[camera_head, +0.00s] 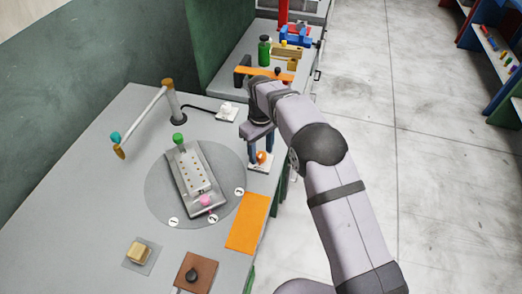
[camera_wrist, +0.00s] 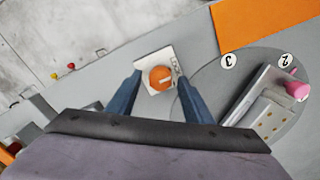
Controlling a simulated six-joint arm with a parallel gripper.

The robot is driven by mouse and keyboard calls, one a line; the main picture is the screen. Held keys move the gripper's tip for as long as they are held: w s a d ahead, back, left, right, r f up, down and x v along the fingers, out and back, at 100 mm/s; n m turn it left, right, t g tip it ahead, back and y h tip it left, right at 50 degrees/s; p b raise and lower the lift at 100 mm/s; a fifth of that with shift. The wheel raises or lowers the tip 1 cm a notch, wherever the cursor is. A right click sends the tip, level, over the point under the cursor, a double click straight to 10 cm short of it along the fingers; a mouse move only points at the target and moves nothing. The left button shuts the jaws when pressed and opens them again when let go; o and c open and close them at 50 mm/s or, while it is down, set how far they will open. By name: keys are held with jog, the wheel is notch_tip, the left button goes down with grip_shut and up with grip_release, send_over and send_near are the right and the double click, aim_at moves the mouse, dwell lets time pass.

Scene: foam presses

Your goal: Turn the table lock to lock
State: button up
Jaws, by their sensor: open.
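The table lock looks to be the orange round knob (camera_head: 261,157) on a small white plate (camera_head: 256,167), at the right edge of the grey table beside the round turntable. In the wrist view, the orange knob (camera_wrist: 160,77) has a pale bar mark across its top, and the white plate (camera_wrist: 150,58) carries small markings at its right. My gripper (camera_head: 261,150) is open, pointing down over the knob. In the wrist view, the fingers of my gripper (camera_wrist: 158,82) stand on either side of the knob with gaps; whether they are down at its height, I cannot tell.
The round turntable (camera_head: 160,193) carries a metal fixture (camera_head: 197,178) with green and pink knobs and numbered marks. An orange mat (camera_head: 247,222) lies in front of the lock. A lever arm (camera_head: 148,108) stands behind left. Another bench with tools (camera_head: 272,62) lies beyond.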

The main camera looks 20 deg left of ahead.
aim_at(261, 154)
jog(key=shift+r, duration=0.1)
jog(key=shift+r+b, duration=1.1)
jog(key=shift+r, duration=2.5)
